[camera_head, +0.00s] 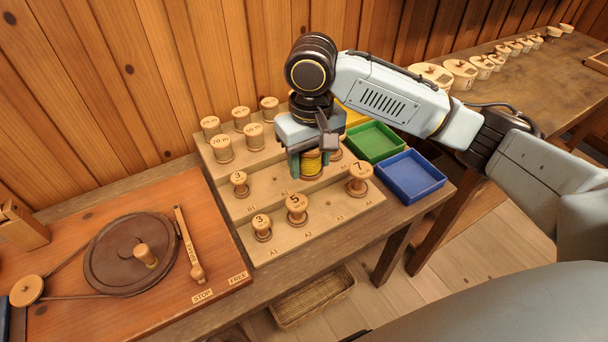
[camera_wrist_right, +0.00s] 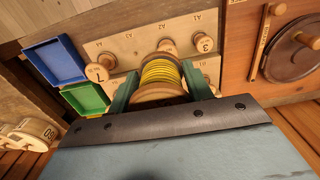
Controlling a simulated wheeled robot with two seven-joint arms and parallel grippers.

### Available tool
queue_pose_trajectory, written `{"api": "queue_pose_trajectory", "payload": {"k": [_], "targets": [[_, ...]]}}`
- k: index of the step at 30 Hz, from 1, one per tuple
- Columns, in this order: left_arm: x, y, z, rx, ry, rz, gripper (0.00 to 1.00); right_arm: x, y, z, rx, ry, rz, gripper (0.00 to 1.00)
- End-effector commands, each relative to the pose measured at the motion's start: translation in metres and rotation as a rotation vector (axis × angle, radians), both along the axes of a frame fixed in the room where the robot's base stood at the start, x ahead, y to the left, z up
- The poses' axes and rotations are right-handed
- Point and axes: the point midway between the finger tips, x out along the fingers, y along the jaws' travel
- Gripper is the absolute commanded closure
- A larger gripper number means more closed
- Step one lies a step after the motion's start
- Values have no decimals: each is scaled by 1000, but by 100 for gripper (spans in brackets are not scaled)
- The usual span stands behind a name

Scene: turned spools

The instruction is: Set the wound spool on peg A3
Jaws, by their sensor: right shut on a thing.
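The wound spool (camera_head: 312,166), wooden with yellow thread, is held between the green fingers of my right gripper (camera_head: 308,166). It hangs over the stepped wooden rack, behind the front row; it also fills the jaws in the right wrist view (camera_wrist_right: 160,73). The front step of the rack (camera_head: 331,213) bears labels A1 to A4. Spool 3 (camera_head: 262,227) stands at A1, spool 5 (camera_head: 297,207) at A2 and spool 7 (camera_head: 359,178) at A4. No spool stands behind label A3 (camera_head: 340,218); I cannot make out its peg. My left gripper is not in view.
Several spools, such as one at the back (camera_head: 242,117), stand on the higher steps. A small spool (camera_head: 239,183) stands at B1. A green tray (camera_head: 373,141) and a blue tray (camera_head: 411,177) lie to the right. A winder board (camera_head: 150,222) lies left.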

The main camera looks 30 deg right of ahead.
Motion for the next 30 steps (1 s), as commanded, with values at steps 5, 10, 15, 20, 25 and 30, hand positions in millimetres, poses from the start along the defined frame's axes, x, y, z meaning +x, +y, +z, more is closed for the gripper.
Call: {"api": "queue_pose_trajectory", "payload": {"k": [5,10,15,20,25,30], "targets": [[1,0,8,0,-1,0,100,15,-6,-15,1,5,237,72],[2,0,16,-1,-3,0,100,31,-16,-37,2,4,534,72],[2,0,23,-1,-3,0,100,42,-30,-61,1,6,834,72],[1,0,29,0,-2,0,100,49,-47,-86,3,5,1116,72],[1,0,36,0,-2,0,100,51,-65,-112,3,4,1401,72],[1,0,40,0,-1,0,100,49,-80,-131,2,3,1613,72]]}}
